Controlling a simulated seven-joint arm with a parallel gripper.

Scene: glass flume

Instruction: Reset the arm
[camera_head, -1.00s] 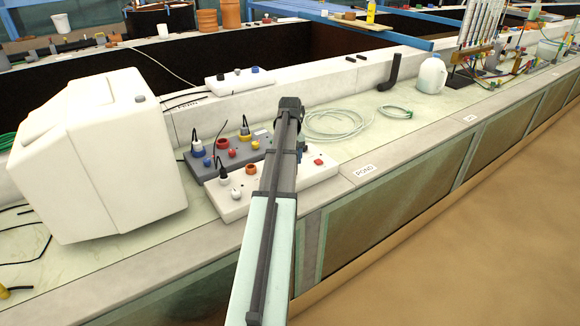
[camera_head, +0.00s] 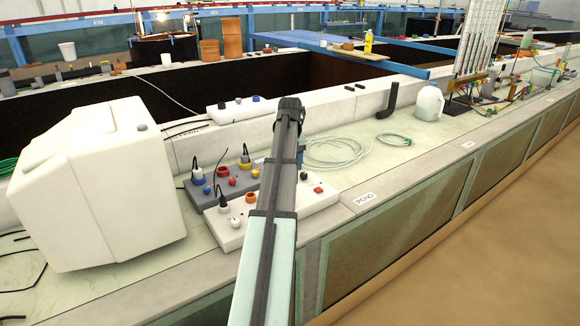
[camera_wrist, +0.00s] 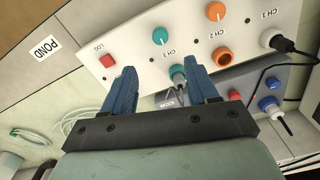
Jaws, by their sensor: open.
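My gripper shows in the wrist view (camera_wrist: 162,85) with its two blue fingers apart and nothing held between them. Its fingertips are over the near edge of a white control box (camera_wrist: 135,65), on either side of a plug in a teal-ringed socket (camera_wrist: 178,76). Whether they touch the box cannot be told. The box carries a red button (camera_wrist: 108,60), a teal knob (camera_wrist: 160,36) and orange fittings. In the head view my arm reaches over the white box (camera_head: 318,203), its far end (camera_head: 290,105) pointing away; the fingers are hidden there.
A grey socket box (camera_head: 207,197) stands beside the white box. A large white housing (camera_head: 110,180) is at left. Coiled tubing (camera_head: 335,152), a black elbow pipe (camera_head: 388,100) and a jug (camera_head: 429,103) are on the bench at right. The bench by the POND label (camera_head: 365,199) is clear.

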